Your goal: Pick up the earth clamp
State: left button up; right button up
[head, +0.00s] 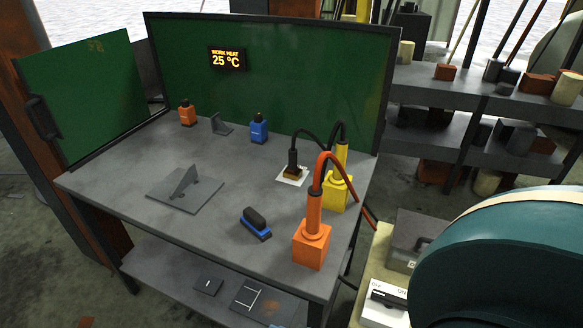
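A black-handled piece with a brown foot (292,166) stands upright on a small white plate (283,179) on the grey work table (200,235). A black cable loops from its top to the right; I take it to be the earth clamp, but its jaws are too small to make out. Beside it to the right is a yellow holder (337,190), also with a black cable. In front stands an orange holder (312,245) with a red-orange cable arching from its top. Neither of my grippers is in view, and nothing is seen gripping the clamp.
A black-and-blue block (257,224) lies near the table's front. A grey plate with an upright fin (184,194) is at left. Orange (187,115) and blue (259,129) bottles flank a bracket (221,125) at the back. Green screens (300,75) enclose the back and left.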

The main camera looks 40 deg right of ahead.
aim_at(293, 172)
jog(key=i+j, duration=0.5)
jog(key=i+j+z, duration=0.1)
jog(key=z, duration=0.3)
jog(key=i+j+z, duration=0.1)
jog(key=z, duration=0.3)
jog(key=i+j+z, duration=0.1)
jog(key=z, duration=0.3)
jog(key=j, duration=0.1)
